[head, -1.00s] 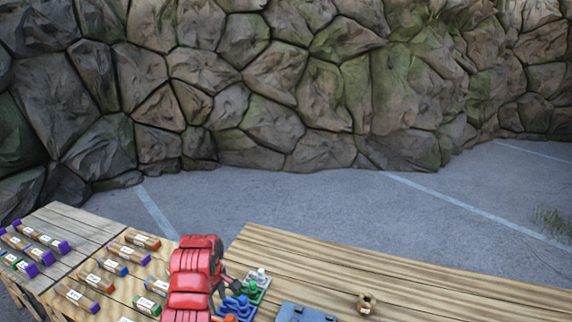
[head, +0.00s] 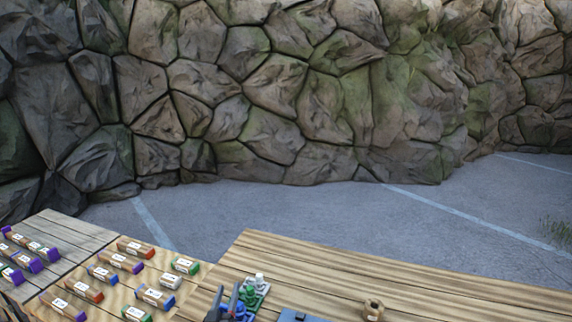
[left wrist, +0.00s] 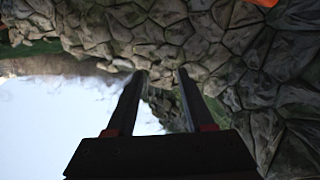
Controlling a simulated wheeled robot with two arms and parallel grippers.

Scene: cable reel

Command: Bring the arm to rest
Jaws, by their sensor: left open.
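My left gripper (head: 227,298) shows at the bottom of the head view, its dark fingers pointing up, in front of the small coloured pieces on the wooden table. In the left wrist view its two fingers (left wrist: 157,75) stand apart with nothing between them. The rest of my left arm is below the head view. My right gripper does not show.
The wooden table (head: 400,275) bears a blue object (head: 298,315), a small brass-coloured ring-like part (head: 373,309) and green and white pieces (head: 257,288). Several labelled coloured blocks (head: 155,297) lie on boards at left. A stone wall (head: 300,90) stands behind open pavement.

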